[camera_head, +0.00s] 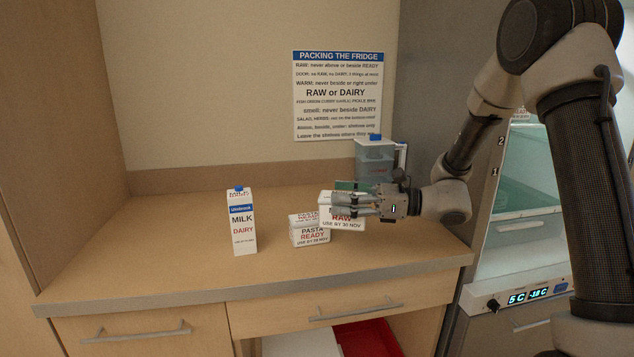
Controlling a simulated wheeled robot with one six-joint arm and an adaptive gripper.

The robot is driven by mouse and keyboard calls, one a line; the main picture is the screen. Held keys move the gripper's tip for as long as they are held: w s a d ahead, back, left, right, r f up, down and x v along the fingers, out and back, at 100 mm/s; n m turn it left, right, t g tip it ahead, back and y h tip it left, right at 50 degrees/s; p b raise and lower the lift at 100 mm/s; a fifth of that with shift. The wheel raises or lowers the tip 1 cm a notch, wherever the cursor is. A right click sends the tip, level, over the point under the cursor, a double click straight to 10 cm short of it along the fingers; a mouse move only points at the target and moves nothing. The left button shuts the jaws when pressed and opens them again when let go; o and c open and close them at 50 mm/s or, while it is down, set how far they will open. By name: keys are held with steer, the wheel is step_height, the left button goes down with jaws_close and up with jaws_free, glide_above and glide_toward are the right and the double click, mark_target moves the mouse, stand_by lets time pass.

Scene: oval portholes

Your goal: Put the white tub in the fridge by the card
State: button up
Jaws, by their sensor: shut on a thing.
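My gripper (368,206) is shut on a white tub (342,223) over the right part of the counter. The tub's front label reads RAW, USE BY 30 NOV; the line above is partly hidden by the fingers. The card (338,95) on the back wall is headed PACKING THE FRIDGE. It says RAW is never above or beside READY, and the DOOR takes no RAW, no DAIRY. The fridge (525,215) is at the right, with a lit bluish interior partly hidden by my arm. Shelf numbers 2 and 1 show on its left edge. Its contents are not clear.
A white pasta tub (311,236) marked READY stands just left of the held tub. A milk carton (242,222) marked DAIRY stands further left. A blue-topped clear container (374,160) is behind my gripper. The counter's left part is clear. A red bin (368,338) sits below.

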steer(key=w+d+f+m+t+h, duration=0.1)
steer(key=w+d+m+t+h, duration=0.1)
steer(key=w+d+m+t, duration=0.1)
steer(key=w+m+t, duration=0.1)
steer(key=w+t, duration=0.1)
steer(key=t, duration=0.1)
steer(key=shift+d+f, duration=0.2)
steer(key=shift+d, duration=0.15)
steer(key=w+d+m+t+h, duration=0.1)
steer(key=w+d+f+m+t+h, duration=0.1)
steer(key=d+t, duration=0.1)
steer(key=w+d+f+m+t+h, duration=0.1)
steer(key=d, duration=0.1)
steer(key=shift+d+f+m+h, duration=0.15)
steer(key=shift+m+h, duration=0.15)
steer(key=shift+m, duration=0.1)
steer(key=d+f+m+t+h, duration=0.1)
steer(key=d+h, duration=0.1)
steer(key=d, duration=0.2)
steer(key=w+d+f+m+t+h, duration=0.1)
steer(key=d+f+m+t+h, duration=0.1)
steer(key=d, duration=0.3)
steer(key=d+f+m+t+h, duration=0.1)
steer(key=d+h, duration=0.1)
steer(key=d, duration=0.3)
steer(key=shift+w+f+m+h, duration=0.15)
steer(key=shift+f+m+h, duration=0.15)
steer(key=shift+f+m, duration=0.1)
steer(key=shift+d, duration=0.25)
